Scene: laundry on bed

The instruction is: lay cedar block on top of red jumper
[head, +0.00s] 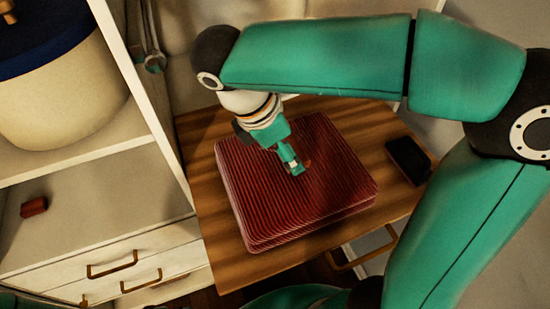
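The red jumper (335,190) lies folded in a thick, ribbed square on a wooden top. My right gripper (293,165) reaches down over the jumper's upper middle. My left gripper is not in view.
A dark flat object (408,160) lies on the wooden top (215,190), right of the jumper. A white shelf unit (150,110) with drawers stands at the left, holding a cream container with a blue top (65,95). My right arm spans the upper right.

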